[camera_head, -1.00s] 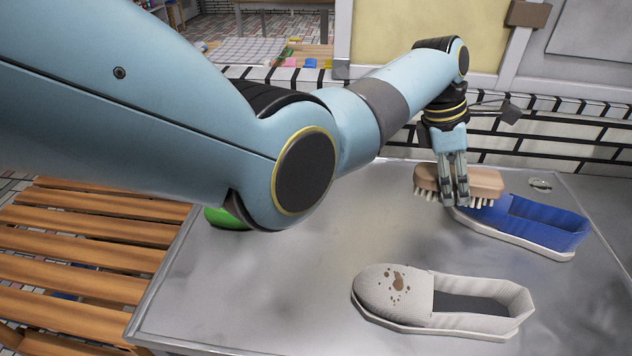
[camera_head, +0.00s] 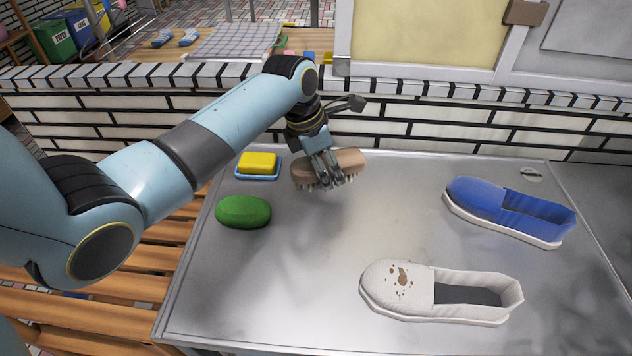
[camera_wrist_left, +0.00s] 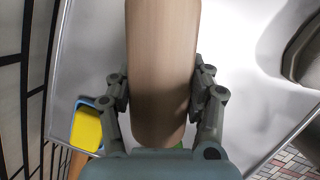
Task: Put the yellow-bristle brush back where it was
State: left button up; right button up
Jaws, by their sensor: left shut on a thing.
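A brush (camera_head: 349,162) with a light wooden back is held in my left gripper (camera_head: 335,179), above the back left part of the metal table (camera_head: 290,270). Its short bristles point down and look pale; I cannot make out yellow. In the left wrist view the brush back (camera_wrist_left: 160,65) lies between the two fingers (camera_wrist_left: 162,95), which close on its sides. A shadow lies on the table below it. My right gripper is not in view.
A yellow sponge or soap (camera_head: 258,163) sits in a blue dish (camera_head: 240,176) left of the brush. A green oval object (camera_head: 243,212) lies in front of it. A blue shoe (camera_head: 510,210) and a stained white shoe (camera_head: 400,287) stand to the right. The table's middle is clear.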

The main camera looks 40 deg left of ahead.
aim_at(306, 161)
pick_arm(q)
jog(key=shift+s+a+f, duration=0.15)
jog(key=shift+a+f, duration=0.15)
jog(key=shift+a, duration=0.2)
jog(key=shift+s+a+f, duration=0.15)
jog(key=shift+a+f, duration=0.15)
jog(key=shift+a, duration=0.15)
notch_tip(306, 161, down, 3)
jog(key=shift+f+b, duration=0.15)
jog(key=shift+b, duration=0.25)
jog(key=shift+f, duration=0.4)
jog(key=o, duration=1.6)
jog(key=shift+f, duration=0.1)
jog(key=shift+c, duration=0.2)
jog(key=p+v, duration=0.2)
jog(key=v, duration=0.9)
jog(key=shift+s+a+r+p, duration=0.1)
jog(key=shift+a+r+p, duration=0.05)
jog(key=shift+r+p, duration=0.15)
jog(key=shift+s+r, duration=0.1)
jog(key=shift+r, duration=0.2)
